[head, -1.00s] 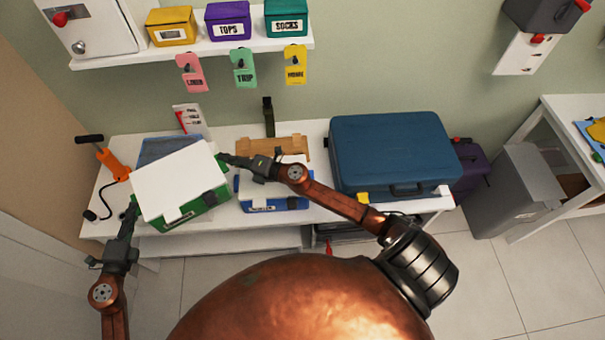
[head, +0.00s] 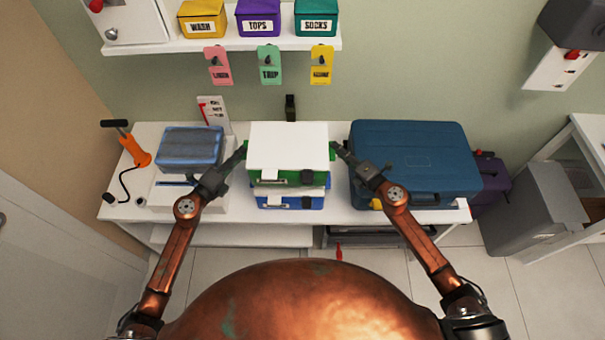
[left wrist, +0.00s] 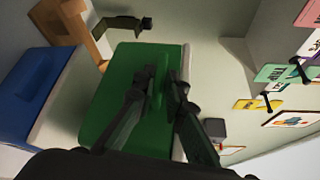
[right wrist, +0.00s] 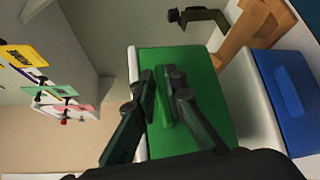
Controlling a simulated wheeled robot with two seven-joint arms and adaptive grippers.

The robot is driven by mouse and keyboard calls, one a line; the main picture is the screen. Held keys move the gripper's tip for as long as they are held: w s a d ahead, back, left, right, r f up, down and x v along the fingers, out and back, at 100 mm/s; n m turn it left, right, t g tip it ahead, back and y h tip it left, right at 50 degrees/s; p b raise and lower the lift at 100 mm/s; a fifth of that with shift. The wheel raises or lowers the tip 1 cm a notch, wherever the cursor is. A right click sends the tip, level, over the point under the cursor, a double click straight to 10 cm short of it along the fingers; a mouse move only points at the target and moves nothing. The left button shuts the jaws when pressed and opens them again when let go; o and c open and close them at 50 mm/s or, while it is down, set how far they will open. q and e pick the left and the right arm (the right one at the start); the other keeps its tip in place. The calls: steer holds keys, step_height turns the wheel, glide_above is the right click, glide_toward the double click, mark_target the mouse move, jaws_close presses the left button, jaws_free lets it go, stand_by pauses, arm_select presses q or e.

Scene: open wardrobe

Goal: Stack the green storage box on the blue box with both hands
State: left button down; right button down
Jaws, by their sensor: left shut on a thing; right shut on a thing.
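The green storage box (head: 288,178) has a white lid and sits level over the blue box (head: 290,202), mostly covering it in the head view. My left gripper (head: 242,150) is shut on its left side handle, which shows in the left wrist view (left wrist: 110,105). My right gripper (head: 336,148) is shut on its right side handle, seen in the right wrist view (right wrist: 205,95). The blue box's white lid shows close below the green box in both wrist views. A small gap seems to separate them, but contact is hard to judge.
A large blue case (head: 415,165) stands close to the right. A blue-grey container (head: 188,148) on a white box is at left, near an orange tool (head: 137,150). A wooden piece (right wrist: 243,38) stands behind the boxes. A shelf (head: 220,44) with hanging tags is above.

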arm_select(q)
steer(key=shift+d, duration=0.25)
arm_select(e)
steer(key=shift+a+r, duration=0.1)
arm_select(q)
steer(key=shift+f, duration=0.15)
arm_select(e)
steer(key=shift+f, duration=0.2)
